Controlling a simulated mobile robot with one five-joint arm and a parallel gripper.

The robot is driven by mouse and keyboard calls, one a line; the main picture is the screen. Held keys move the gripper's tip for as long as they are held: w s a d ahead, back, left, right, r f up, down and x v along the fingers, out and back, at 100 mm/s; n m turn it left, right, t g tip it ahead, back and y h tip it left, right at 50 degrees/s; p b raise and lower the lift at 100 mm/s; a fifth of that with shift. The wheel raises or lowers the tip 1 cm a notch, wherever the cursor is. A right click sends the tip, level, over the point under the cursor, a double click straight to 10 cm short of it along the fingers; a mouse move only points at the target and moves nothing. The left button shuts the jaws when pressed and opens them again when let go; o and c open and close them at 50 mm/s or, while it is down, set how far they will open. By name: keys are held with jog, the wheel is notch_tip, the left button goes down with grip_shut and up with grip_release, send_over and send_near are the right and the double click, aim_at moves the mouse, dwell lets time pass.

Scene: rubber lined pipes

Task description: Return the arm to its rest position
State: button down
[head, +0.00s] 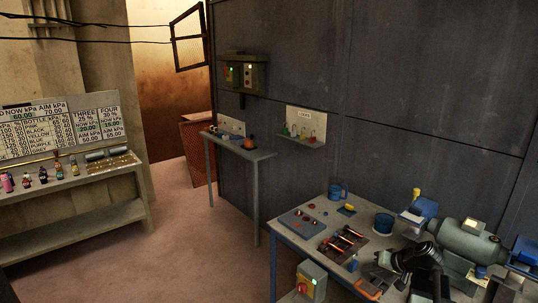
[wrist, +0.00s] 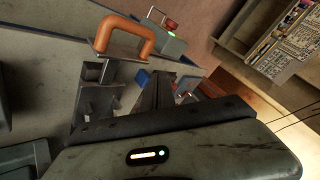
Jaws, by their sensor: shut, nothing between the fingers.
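My gripper (wrist: 163,92) shows in the wrist view as dark fingers close together, shut with nothing between them. In the head view my dark arm (head: 415,262) is folded over the front right of the workbench (head: 294,240). An orange handle (wrist: 125,34) on a grey bracket is to the left of the fingers in the wrist view, apart from them. The orange handle also shows in the head view (head: 368,290), just left of my arm. My fingertips cannot be made out in the head view.
A grey-blue pipe machine (head: 466,240) stands close right of my arm. A tool tray (head: 342,244), a blue cup (head: 383,223) and a blue mug (head: 336,192) are on the bench. A button box (head: 312,280) is at its front edge. Open floor (head: 190,250) lies left.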

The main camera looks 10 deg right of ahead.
jog(key=a+f+n+g, duration=0.2)
jog(key=a+n, duration=0.1)
jog(key=a, duration=1.1)
jog(key=a+f+n+g, duration=0.2)
jog(key=a+g, duration=0.1)
jog(key=a, duration=1.1)
jog(key=s+a+f+g+h, duration=0.2)
jog(key=s+a, duration=0.3)
jog(key=s, duration=0.1)
jog(key=s+d+m+h, duration=0.1)
jog(key=s+d+h, duration=0.1)
jog(key=d, duration=0.3)
jog(key=shift+s+f+m+g, duration=0.3)
jog(key=shift+s+f+g, duration=0.1)
jog(key=shift+s, duration=0.2)
